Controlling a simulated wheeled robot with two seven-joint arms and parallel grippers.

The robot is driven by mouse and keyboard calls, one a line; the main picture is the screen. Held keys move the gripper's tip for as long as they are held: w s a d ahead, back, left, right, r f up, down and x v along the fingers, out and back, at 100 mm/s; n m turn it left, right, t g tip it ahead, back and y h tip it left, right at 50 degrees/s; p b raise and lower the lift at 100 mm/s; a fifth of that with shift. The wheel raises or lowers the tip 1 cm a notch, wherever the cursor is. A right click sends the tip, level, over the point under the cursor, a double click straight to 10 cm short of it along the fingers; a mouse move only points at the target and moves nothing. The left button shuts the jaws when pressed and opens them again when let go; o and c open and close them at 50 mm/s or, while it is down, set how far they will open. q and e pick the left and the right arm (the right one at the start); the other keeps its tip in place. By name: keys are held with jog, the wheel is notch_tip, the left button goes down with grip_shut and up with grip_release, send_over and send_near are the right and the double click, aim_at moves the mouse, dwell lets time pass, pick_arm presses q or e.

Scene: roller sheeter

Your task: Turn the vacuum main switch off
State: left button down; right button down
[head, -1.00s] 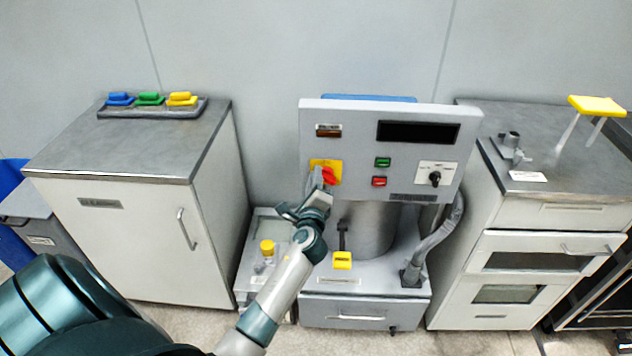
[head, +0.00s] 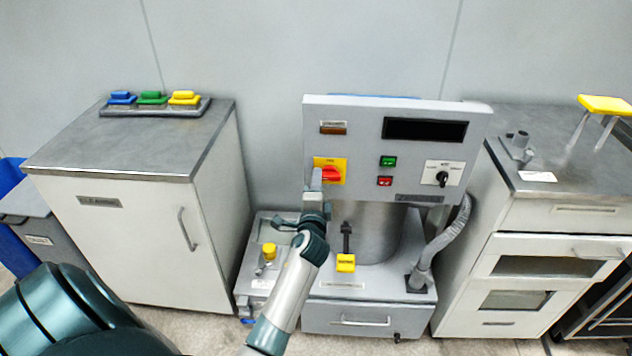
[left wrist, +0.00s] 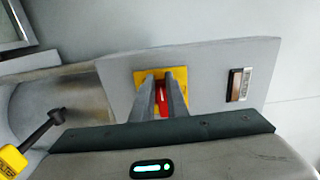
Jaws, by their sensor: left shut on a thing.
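The vacuum main switch is a red rotary handle (head: 332,173) on a yellow plate (head: 341,163), at the left side of the grey control panel (head: 350,112). My left gripper (head: 317,180) reaches up to the switch from below. In the left wrist view the red handle (left wrist: 162,98) sits between its two grey fingers (left wrist: 162,86), in front of the yellow plate (left wrist: 149,75). The gripper is shut on the handle. The fingers hide part of the handle. My right gripper is not in view.
The panel also holds a dark display (head: 425,130), a green button (head: 388,161), a red button (head: 385,181) and a black knob (head: 442,178). A yellow-tagged lever (head: 346,262) stands below. Cabinets flank the machine, one with a tray of coloured blocks (head: 155,112).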

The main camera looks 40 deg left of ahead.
pick_arm(q)
jog(key=shift+w+d+f, duration=0.1)
jog(key=shift+d+f, duration=0.3)
jog(key=shift+d, duration=0.05)
jog(key=c, duration=1.7)
grip_release()
jog(key=shift+c, duration=0.2)
jog(key=shift+w+d+r, duration=0.1)
jog(key=shift+r, duration=0.05)
jog(key=shift+a+r, duration=0.3)
jog(key=shift+a+f, duration=0.1)
